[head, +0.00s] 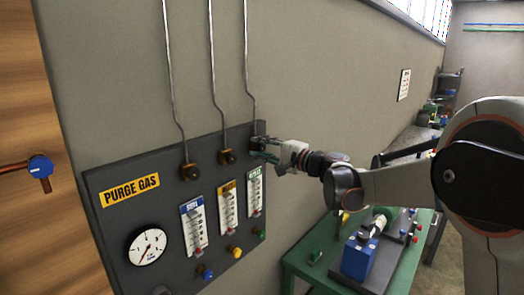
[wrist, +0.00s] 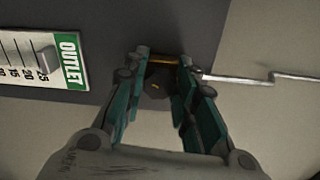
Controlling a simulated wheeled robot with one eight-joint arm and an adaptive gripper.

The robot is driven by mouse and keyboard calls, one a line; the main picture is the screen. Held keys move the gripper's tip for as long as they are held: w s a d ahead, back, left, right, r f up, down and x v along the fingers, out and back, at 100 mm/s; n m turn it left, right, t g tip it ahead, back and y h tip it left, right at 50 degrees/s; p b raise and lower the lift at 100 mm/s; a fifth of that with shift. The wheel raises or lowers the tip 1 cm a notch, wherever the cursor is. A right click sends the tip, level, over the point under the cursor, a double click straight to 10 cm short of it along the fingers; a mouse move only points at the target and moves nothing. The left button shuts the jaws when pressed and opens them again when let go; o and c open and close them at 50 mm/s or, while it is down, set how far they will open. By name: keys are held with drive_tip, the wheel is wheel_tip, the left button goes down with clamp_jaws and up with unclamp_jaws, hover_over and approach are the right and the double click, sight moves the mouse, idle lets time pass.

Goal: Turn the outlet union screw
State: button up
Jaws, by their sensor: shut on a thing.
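The outlet union screw (wrist: 157,87) is a dark round knob in a brass-coloured fitting at the panel's upper right corner. In the wrist view it sits between the two green-padded fingers of my gripper (wrist: 160,96), which is shut on it. In the head view my gripper (head: 262,150) reaches the top right of the panel and hides most of the screw. The green OUTLET label (wrist: 69,47) and its flow scale lie left of the fingers in the wrist view. A thin metal pipe (wrist: 238,79) runs from the fitting to the right there.
The dark purge gas panel (head: 150,218) holds a dial gauge (head: 147,247), flow meters and coloured knobs. Two similar brass fittings with pipes (head: 190,171) sit left of my gripper. A green table (head: 300,262) with a blue box (head: 357,260) stands below my arm.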

drive_tip(key=n, duration=0.4)
drive_tip(key=shift+n+b, duration=0.4)
drive_tip(key=n, duration=0.3)
drive_tip(key=shift+f+n+b, duration=0.1)
drive_tip(key=shift+n+b, duration=0.2)
drive_tip(key=n, duration=0.8)
drive_tip(key=shift+w+b, duration=0.1)
drive_tip(key=shift+b, duration=0.3)
drive_tip(key=n, duration=0.7)
drive_tip(key=shift+d, duration=0.1)
drive_tip(key=n, duration=0.4)
drive_tip(key=shift+w+b, duration=0.1)
drive_tip(key=shift+b, duration=0.2)
drive_tip(key=shift+n, duration=1.9)
